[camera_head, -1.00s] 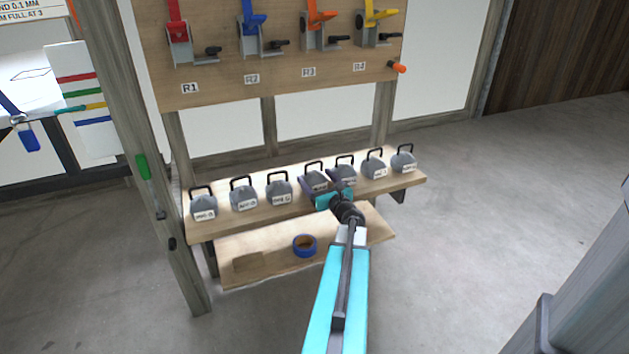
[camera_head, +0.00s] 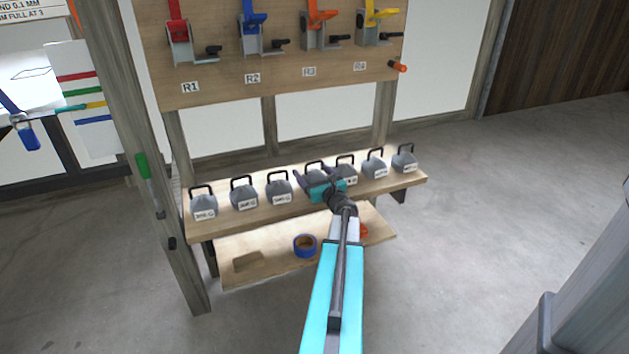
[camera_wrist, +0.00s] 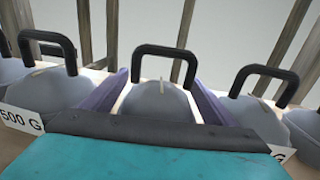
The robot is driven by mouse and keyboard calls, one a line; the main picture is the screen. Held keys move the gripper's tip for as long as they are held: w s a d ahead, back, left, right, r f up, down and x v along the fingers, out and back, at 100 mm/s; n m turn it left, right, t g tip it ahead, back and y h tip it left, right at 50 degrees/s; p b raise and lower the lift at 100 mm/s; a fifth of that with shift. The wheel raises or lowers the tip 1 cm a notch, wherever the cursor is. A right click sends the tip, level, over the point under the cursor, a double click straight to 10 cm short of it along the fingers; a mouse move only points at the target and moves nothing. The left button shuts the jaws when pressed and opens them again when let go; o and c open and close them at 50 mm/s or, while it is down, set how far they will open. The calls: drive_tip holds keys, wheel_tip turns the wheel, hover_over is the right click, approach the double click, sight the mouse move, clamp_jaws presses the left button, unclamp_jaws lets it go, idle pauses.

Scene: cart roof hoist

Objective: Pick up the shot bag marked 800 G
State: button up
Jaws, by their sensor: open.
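Several grey shot bags with black loop handles stand in a row on the upper shelf. The middle bag (camera_head: 315,167) is partly behind my gripper (camera_head: 316,175). In the wrist view, this bag (camera_wrist: 158,100) sits between the two purple fingers of my gripper (camera_wrist: 157,85), which is open. Its handle stands up free, and its label is hidden. The bag to its left (camera_wrist: 45,88) is marked 500 G. The bag to its right (camera_wrist: 250,115) has a label mostly hidden by my gripper. I cannot read which bag is marked 800 G.
Neighbouring bags stand close on both sides. The upper shelf (camera_head: 232,222) is wooden. A lower shelf (camera_head: 275,262) holds a blue tape roll (camera_head: 305,245) and a partly hidden orange-red thing (camera_head: 363,231). A board (camera_head: 220,92) with coloured clamps rises behind. Floor is clear at right.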

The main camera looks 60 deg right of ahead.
drive_tip(key=shift+x, duration=0.85)
drive_tip(key=shift+c, duration=0.5)
drive_tip(key=shift+r, duration=0.1)
drive_tip(key=c, duration=1.4)
